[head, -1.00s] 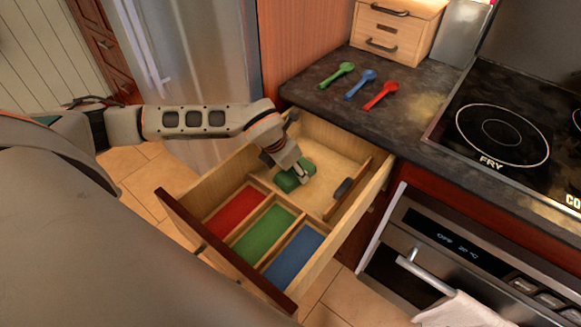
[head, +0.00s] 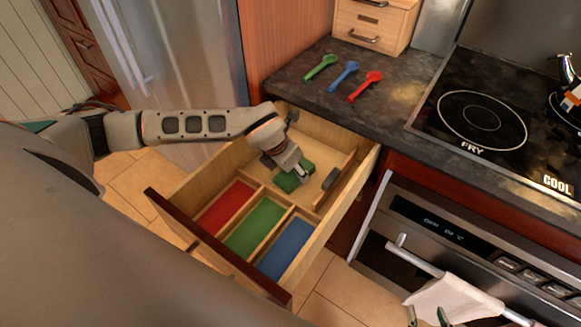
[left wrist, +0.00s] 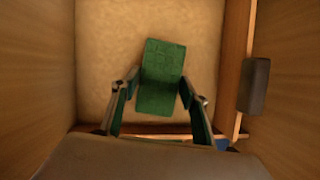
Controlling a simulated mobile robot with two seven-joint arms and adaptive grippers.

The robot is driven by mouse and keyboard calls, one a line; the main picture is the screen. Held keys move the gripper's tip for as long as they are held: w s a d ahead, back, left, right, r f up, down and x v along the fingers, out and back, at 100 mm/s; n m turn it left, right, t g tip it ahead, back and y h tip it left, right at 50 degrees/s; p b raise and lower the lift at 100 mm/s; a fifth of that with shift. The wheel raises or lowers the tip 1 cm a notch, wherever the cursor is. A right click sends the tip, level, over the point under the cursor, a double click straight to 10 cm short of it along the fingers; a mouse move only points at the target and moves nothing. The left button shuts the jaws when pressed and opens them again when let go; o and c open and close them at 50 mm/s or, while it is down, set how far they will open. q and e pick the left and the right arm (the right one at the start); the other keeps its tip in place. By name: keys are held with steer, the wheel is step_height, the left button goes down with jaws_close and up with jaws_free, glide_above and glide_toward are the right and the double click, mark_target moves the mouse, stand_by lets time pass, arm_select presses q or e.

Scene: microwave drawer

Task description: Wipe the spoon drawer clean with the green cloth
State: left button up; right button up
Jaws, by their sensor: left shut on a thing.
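The spoon drawer (head: 335,222) is pulled out below the counter. It has red (head: 226,208), green (head: 255,228) and blue (head: 286,249) lined compartments in front and a larger bare wooden space behind. My left gripper (head: 297,174) reaches down into that rear space, shut on the green cloth (head: 289,182). In the left wrist view the cloth (left wrist: 162,75) lies against the pale drawer floor, between the two fingers. Whether it presses on the floor is hard to tell. My right gripper (head: 428,316) shows only its fingertips at the bottom edge, apart and empty.
A green spoon (head: 321,66), a blue spoon (head: 344,75) and a red spoon (head: 364,87) lie on the dark counter. A side divider with a grey handle (head: 331,179) stands right of the cloth. A white towel (head: 452,300) hangs on the oven handle.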

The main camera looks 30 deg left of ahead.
arm_select(q)
steer(key=shift+s+d, duration=0.2)
steer(key=shift+d, duration=0.85)
steer(key=shift+w+a, duration=0.1)
steer(key=shift+a, duration=0.95)
steer(key=shift+w+a, duration=0.1)
steer(key=shift+a, duration=0.2)
steer(key=shift+w+a, duration=0.1)
steer(key=shift+a, duration=1.15)
steer(key=shift+w+a, duration=0.2)
steer(key=shift+a, duration=0.6)
steer(key=shift+w+a+f, duration=0.1)
steer(key=shift+a, duration=0.9)
steer(key=shift+d+p, duration=0.3)
steer(key=shift+d, duration=0.6)
steer(key=shift+s+d, duration=0.2)
steer(key=shift+d, duration=0.15)
arm_select(e)
steer(key=shift+w+r, duration=0.6)
steer(key=shift+r, duration=0.15)
